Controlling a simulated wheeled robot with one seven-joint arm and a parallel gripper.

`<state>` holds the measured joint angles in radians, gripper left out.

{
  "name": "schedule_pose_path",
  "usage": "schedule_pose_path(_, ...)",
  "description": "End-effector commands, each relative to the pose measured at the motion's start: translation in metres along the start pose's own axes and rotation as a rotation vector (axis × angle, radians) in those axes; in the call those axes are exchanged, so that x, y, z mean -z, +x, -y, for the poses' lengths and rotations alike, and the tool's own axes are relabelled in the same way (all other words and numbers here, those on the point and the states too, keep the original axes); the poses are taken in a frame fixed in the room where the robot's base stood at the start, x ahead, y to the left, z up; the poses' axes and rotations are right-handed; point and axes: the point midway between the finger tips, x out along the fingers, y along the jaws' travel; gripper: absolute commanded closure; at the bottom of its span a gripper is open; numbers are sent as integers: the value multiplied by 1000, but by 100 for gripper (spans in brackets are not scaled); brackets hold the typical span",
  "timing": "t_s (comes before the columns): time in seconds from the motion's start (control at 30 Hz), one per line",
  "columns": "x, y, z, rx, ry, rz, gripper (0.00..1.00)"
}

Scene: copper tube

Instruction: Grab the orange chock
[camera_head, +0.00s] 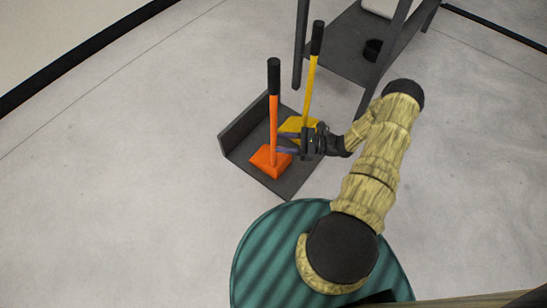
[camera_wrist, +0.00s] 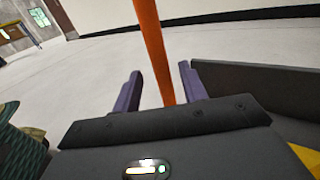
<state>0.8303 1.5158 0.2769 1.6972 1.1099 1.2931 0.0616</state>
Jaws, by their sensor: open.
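The orange chock (camera_head: 268,163) stands on a dark grey tray, with its orange handle and black grip rising upright. In the wrist view its orange shaft (camera_wrist: 152,40) shows between my two purple fingers, with its lower end hidden behind the gripper body. My gripper (camera_head: 281,145) is open and reaches in from the right at the lower shaft, above the wedge-shaped base. Its fingers also show in the wrist view (camera_wrist: 159,78), one on each side of the shaft. I cannot tell whether either finger touches it.
A yellow chock (camera_head: 309,85) with a black grip stands just behind my gripper on the same tray (camera_head: 240,131), which has a raised wall at its left. A dark grey shelf (camera_head: 345,48) stands behind, holding a black round object (camera_head: 373,48). The floor at left is clear.

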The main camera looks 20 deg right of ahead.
Motion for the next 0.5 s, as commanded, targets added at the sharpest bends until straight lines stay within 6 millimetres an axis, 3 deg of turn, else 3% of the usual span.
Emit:
schedule_pose_path(0.23,5,32,1,-1,1,0,57)
schedule_pose_path(0.5,2,37,1,1,0,-1,57)
